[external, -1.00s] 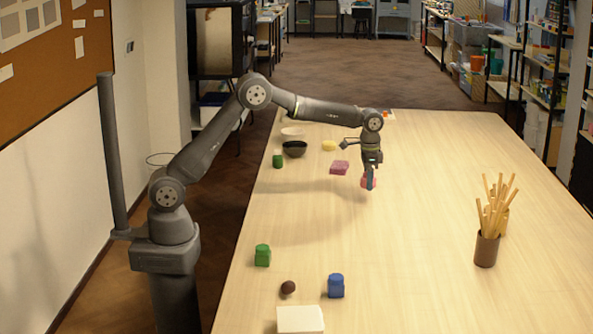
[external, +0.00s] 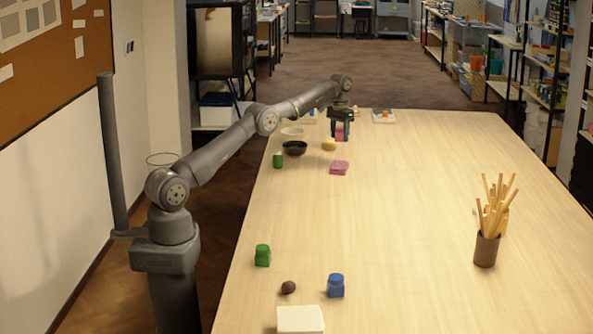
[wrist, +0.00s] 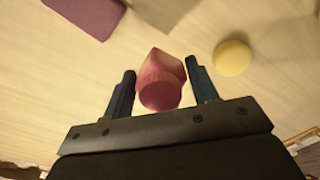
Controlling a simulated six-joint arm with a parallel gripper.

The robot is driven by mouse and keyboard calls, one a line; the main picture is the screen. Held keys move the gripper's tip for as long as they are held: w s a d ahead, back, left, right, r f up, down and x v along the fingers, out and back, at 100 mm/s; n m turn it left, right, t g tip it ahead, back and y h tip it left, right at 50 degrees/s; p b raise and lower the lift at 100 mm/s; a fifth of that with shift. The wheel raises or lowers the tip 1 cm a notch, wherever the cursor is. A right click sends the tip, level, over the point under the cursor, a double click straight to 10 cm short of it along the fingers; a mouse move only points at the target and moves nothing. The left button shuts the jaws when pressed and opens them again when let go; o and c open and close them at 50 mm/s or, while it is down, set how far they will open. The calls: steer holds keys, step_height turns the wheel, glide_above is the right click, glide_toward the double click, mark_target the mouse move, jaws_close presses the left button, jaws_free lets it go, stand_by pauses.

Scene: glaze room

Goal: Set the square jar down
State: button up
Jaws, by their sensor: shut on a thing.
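The square jar is pink with a round, darker red lid. It shows in the wrist view (wrist: 162,90) between my two fingers and in the external view (external: 340,135) at the far end of the table, partly hidden by the fingers. My gripper (external: 340,139) points down there and is shut on the jar. Its fingers also show in the wrist view (wrist: 160,72), one on each side of the jar. The jar is at or just above the tabletop; I cannot tell whether it touches.
A yellow round thing (external: 329,144) is close beside the jar. A pink-purple block (external: 339,167), a black bowl (external: 294,149), a pale bowl (external: 292,133) and a small green jar (external: 278,161) are nearby. A brown pot of sticks (external: 486,250) stands right. The table's middle is clear.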

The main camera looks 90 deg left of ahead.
steer(key=shift+s+a+f, duration=0.1)
steer(key=shift+a+f, duration=0.1)
steer(key=shift+f, duration=3.15)
steer(key=shift+f, duration=0.6)
steer(key=o, duration=1.2)
steer(key=shift+r, duration=3.75)
step_height(320, 180, down, 8)
steer(key=shift+r, duration=0.7)
